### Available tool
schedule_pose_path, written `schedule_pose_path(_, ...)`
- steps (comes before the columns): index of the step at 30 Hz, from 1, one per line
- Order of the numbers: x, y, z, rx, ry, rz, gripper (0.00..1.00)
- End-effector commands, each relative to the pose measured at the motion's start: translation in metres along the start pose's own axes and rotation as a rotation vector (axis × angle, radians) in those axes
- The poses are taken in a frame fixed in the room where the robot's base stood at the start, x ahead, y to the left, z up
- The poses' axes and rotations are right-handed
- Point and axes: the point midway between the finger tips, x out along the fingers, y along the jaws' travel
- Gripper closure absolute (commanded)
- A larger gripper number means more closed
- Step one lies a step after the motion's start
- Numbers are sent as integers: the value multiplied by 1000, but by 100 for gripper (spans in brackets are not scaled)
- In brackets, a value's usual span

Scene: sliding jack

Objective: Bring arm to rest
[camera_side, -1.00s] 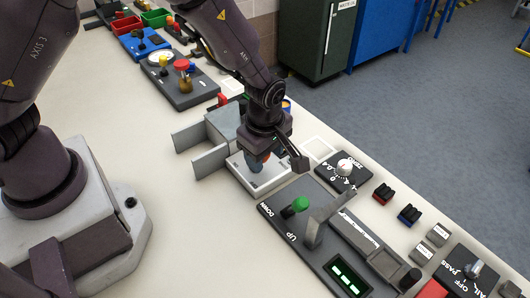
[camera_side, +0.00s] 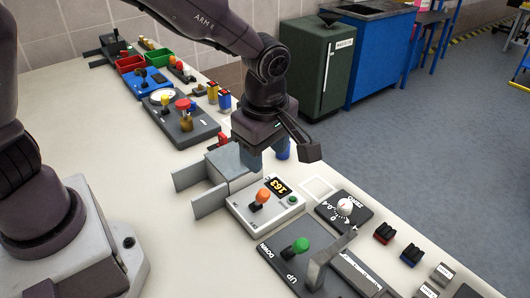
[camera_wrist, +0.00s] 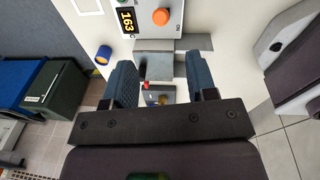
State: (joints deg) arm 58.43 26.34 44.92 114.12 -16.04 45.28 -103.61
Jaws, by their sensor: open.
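My gripper (camera_side: 252,163) is open and empty. It hangs above the table beside the grey block fixture (camera_side: 228,163). In the wrist view its two blue ribbed fingers stand wide apart (camera_wrist: 160,72), with nothing held between them. The white box (camera_side: 288,214) with the orange knob (camera_side: 263,195) and a display reading 163 (camera_side: 281,187) stands in front of the gripper, apart from it. The orange knob also shows in the wrist view (camera_wrist: 161,17). The fingertips are partly hidden in the side view.
A lever panel with a green knob (camera_side: 300,244) and a black dial panel (camera_side: 345,210) lie at the front right. A blue cylinder (camera_side: 283,150) stands close to the gripper. Panels with knobs (camera_side: 177,122) and bins (camera_side: 130,64) line the table behind.

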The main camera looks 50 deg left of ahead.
Motion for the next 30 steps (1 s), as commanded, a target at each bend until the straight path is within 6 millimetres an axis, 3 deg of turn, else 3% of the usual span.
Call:
schedule_pose_path(5,0,0,0,34,0,0,48)
schedule_pose_path(8,1,-1,-1,157,5,-6,48)
schedule_pose_path(14,2,-34,-4,680,-28,-80,48)
schedule_pose_path(18,-20,-58,-18,1076,-147,-62,48)
schedule_pose_path(23,-59,-82,-45,1481,-226,83,48)
schedule_pose_path(27,-90,-100,-75,1722,-162,238,48)
schedule_pose_path(30,-109,-112,-96,1808,-54,323,48)
